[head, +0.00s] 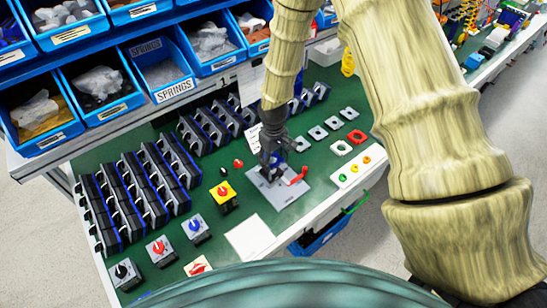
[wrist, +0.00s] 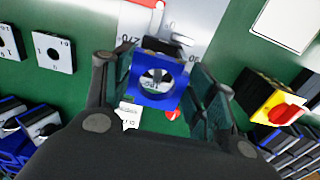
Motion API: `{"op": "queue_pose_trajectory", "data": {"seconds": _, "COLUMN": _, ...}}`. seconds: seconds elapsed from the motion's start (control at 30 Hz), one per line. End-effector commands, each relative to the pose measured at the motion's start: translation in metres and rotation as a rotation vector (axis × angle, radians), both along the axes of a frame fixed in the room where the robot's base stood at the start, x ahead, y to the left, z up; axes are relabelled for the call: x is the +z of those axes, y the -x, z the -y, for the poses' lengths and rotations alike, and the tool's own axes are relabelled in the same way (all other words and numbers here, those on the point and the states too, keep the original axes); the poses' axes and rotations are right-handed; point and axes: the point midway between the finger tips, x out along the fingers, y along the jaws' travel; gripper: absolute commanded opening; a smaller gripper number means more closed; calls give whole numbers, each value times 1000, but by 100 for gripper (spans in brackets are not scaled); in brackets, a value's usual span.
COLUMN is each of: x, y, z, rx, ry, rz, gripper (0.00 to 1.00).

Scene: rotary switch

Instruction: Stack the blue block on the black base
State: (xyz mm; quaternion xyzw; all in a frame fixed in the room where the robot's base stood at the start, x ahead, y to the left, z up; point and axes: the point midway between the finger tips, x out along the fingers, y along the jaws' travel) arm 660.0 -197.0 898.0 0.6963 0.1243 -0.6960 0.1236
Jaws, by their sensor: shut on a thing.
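My gripper (head: 272,158) is over the grey plate (head: 289,192) with the red-handled clamp (head: 299,176). In the wrist view, my gripper (wrist: 162,92) is shut on the blue block (wrist: 168,101), a square piece with a round hole, with one finger on each side. A small dark part (wrist: 156,45) shows just beyond the block's upper edge, by the plate. It may be the black base, but most of it is hidden, and I cannot tell whether the block touches it.
Rows of black and blue switch units (head: 150,184) stand left of the plate on the green table. A yellow box with a red knob (wrist: 272,101) is close on the right in the wrist view. A white sheet (head: 250,236) lies in front. Blue parts bins (head: 165,75) hang behind.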

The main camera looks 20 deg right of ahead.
Motion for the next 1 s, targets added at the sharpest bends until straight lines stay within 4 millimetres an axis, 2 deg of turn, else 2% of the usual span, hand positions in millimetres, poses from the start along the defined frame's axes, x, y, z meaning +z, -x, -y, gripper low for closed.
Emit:
{"op": "queue_pose_trajectory", "data": {"seconds": 0.87, "x": -21, "y": 0, "z": 0, "rx": 0, "ry": 0, "rz": 0, "gripper": 35}}
{"op": "queue_pose_trajectory", "data": {"seconds": 0.9, "x": -20, "y": 0, "z": 0, "rx": 0, "ry": 0, "rz": 0, "gripper": 60}}
{"op": "queue_pose_trajectory", "data": {"seconds": 1.0, "x": -20, "y": 0, "z": 0, "rx": 0, "ry": 0, "rz": 0, "gripper": 78}}
